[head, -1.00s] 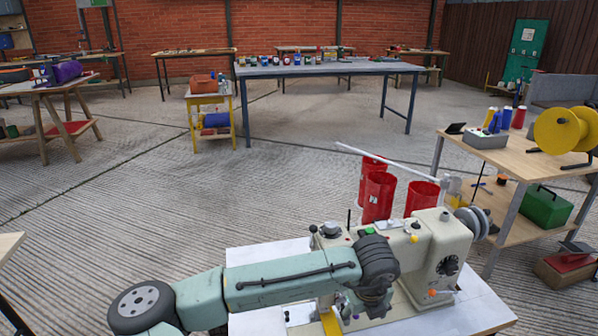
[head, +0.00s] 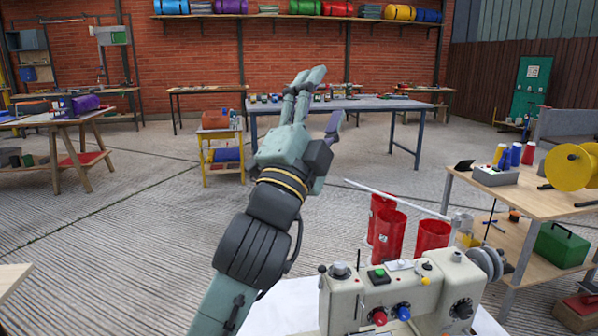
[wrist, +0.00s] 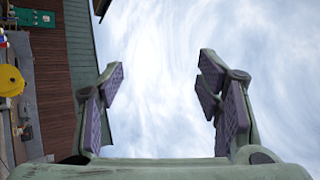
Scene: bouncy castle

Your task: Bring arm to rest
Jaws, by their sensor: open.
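My gripper (head: 322,95) is raised in front of me in the head view, with its fingers pointing up. In the wrist view its two fingers (wrist: 165,100) stand wide apart with purple pads and nothing between them. Behind them are cloudy sky and a tilted wall. My arm rises from the bottom of the head view, left of the sewing machine (head: 400,285), and is clear of it. The machine is cream-coloured and stands on a white table (head: 290,300).
Red bins (head: 388,235) stand behind the machine. A wooden bench (head: 530,195) with a yellow reel (head: 570,167) is on the right. A blue-legged table (head: 395,104) and a small yellow stand (head: 222,165) are farther back.

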